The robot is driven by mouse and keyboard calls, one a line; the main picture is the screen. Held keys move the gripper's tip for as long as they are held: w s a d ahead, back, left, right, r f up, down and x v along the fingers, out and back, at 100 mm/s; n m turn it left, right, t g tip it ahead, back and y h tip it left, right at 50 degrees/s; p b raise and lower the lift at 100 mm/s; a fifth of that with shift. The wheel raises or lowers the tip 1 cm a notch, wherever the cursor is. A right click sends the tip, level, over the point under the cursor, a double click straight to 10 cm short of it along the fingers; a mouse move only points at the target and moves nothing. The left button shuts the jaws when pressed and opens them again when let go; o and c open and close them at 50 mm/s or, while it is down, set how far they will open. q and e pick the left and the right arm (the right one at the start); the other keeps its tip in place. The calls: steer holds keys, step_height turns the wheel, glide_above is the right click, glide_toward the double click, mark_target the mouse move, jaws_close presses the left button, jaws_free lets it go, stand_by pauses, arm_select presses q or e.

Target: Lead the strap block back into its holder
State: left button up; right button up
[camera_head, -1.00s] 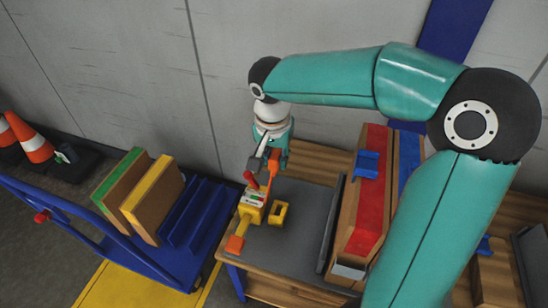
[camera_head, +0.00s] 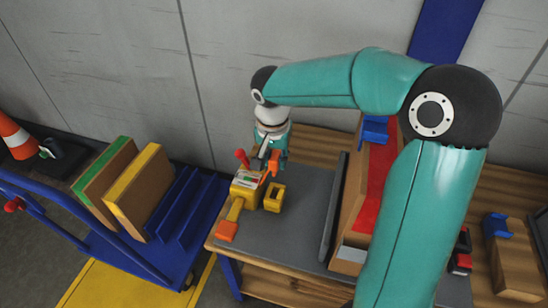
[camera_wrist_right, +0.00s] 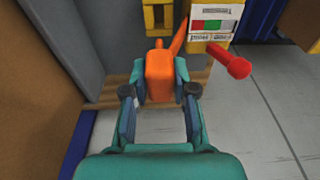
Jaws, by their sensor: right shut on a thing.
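The orange block (camera_wrist_right: 158,78), which I take for the strap block, is between the fingers of my right gripper (camera_wrist_right: 158,95) in the right wrist view. The gripper is shut on it, and an orange strip runs from its far end. In the head view the right gripper (camera_head: 272,160) is above the back left of the grey table top. A yellow open-topped holder (camera_head: 274,197) stands just in front, apart from the block. Beside it is a yellow tensioner (camera_head: 246,187) with a label and a red-knobbed lever (camera_head: 241,156). My left gripper is not in view.
A yellow strap leads to an orange end piece (camera_head: 227,231) at the table's front left edge. A dark upright plate (camera_head: 333,208) stands to the right, beside a wooden box with a red panel (camera_head: 378,178). A blue cart (camera_head: 150,253) with panels is left. The grey top (camera_head: 285,240) is partly clear.

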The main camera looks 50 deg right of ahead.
step_height(320, 180, down, 10)
steer(key=b, duration=0.7)
steer(key=shift+b, duration=0.4)
steer(key=shift+s+a, duration=0.1)
steer(key=shift+a, duration=0.05)
steer(key=shift+f+b, duration=0.5)
steer(key=shift+b, duration=0.1)
stand_by(0.4)
steer(key=o, duration=1)
steer(key=shift+r, duration=0.1)
